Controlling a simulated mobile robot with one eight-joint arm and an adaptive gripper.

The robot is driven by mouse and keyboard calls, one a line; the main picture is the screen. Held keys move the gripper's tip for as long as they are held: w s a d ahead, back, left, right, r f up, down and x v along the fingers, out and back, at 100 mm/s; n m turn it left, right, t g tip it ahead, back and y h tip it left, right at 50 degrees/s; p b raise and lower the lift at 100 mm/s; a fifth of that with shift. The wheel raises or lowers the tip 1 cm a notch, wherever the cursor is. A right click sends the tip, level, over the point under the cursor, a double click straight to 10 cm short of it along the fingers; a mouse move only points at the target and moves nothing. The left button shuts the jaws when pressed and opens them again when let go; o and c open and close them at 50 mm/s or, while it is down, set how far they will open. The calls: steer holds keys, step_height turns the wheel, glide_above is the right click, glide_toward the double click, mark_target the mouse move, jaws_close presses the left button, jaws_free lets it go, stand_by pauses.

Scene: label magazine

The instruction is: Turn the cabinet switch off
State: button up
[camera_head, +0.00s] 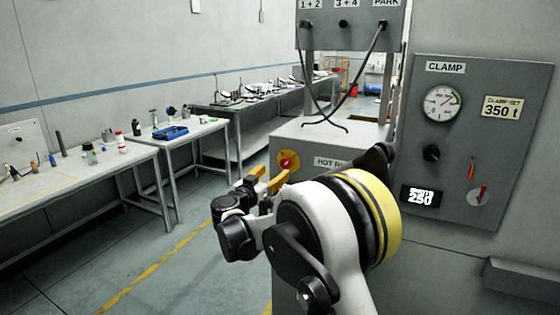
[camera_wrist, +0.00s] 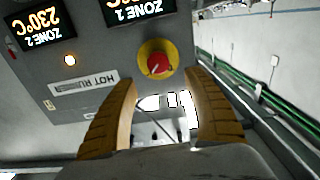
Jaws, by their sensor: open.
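The cabinet switch (camera_head: 288,161) is a red rotary knob on a round yellow plate, on the front of the grey hot runner cabinet (camera_head: 325,135). In the wrist view the switch (camera_wrist: 155,60) lies just ahead of my fingertips, roughly centred between them. The red handle has a pale line across it and looks slanted. I cannot read any marks on it. My gripper (camera_wrist: 163,80) is open and empty, with a finger on each side of the line to the switch. In the head view my gripper (camera_head: 268,178) is in front of the cabinet, just left of the switch, with a gap that is hard to judge.
The hot runner cabinet carries two zone displays (camera_wrist: 48,28) and a lit lamp (camera_wrist: 70,60). A clamp panel (camera_head: 475,130) with a gauge and knobs stands at the right. Cables (camera_head: 378,50) hang above the cabinet. Benches (camera_head: 90,170) with small items line the left wall; the floor between is clear.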

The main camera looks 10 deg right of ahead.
mark_target(285, 163)
steer(key=b+x, duration=0.2)
steer(key=x, duration=0.7)
steer(key=shift+w+d, duration=0.25)
steer(key=shift+d, duration=0.1)
steer(key=shift+c, duration=0.4)
steer(key=c, duration=1.1)
